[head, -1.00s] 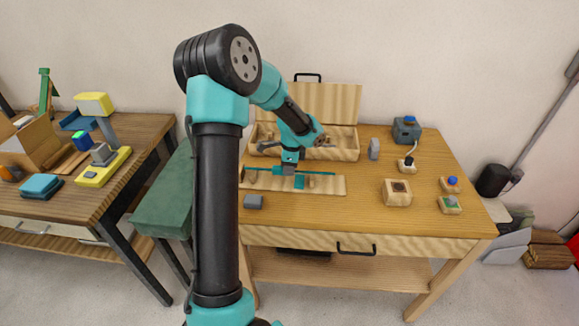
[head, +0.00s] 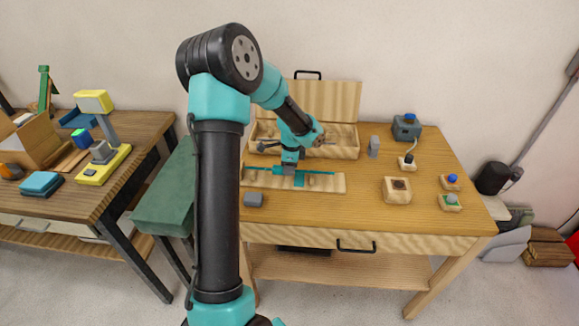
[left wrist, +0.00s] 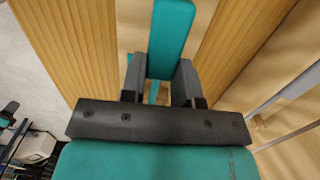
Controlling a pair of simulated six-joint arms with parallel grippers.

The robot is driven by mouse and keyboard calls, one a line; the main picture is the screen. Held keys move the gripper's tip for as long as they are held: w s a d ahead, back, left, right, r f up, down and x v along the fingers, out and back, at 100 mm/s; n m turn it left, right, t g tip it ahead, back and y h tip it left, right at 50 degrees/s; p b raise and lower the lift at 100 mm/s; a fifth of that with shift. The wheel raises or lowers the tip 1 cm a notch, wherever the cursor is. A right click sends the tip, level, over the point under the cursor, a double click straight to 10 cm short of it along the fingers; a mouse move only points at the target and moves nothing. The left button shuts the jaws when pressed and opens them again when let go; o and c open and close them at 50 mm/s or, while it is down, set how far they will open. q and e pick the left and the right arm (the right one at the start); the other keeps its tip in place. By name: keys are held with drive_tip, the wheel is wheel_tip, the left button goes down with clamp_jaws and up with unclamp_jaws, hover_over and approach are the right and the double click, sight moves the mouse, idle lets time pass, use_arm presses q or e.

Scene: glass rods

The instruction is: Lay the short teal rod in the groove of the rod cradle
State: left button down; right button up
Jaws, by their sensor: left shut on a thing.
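My left gripper (head: 289,170) is shut on a teal rod, low over a pale wooden board on the table. In the head view the rod (head: 317,173) shows as a thin teal strip running left to right past both sides of the fingers. In the left wrist view the rod (left wrist: 171,38) runs up the picture from between the two grey fingers (left wrist: 160,85). A small teal patch shows below the fingers. The pale board (head: 335,184) appears to carry the cradle; its groove is not clear. I cannot tell whether the rod touches anything below. My right gripper is not in view.
An open wooden case (head: 345,148) stands behind the board. A grey block (head: 253,200) lies in front, and a grey upright piece (head: 374,147) stands to the right. A wooden block with a dark hole (head: 397,190) and small button boxes are further right. The table's front middle is clear.

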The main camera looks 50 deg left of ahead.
use_arm(q)
drive_tip(key=shift+f, duration=0.35)
idle(0.3)
drive_tip(key=c, duration=0.8)
unclamp_jaws()
drive_tip(key=shift+r, duration=0.15)
drive_tip(key=r, duration=1.1)
drive_tip(key=d+r, duration=0.1)
drive_tip(key=r, duration=0.5)
drive_tip(key=shift+w, duration=0.4)
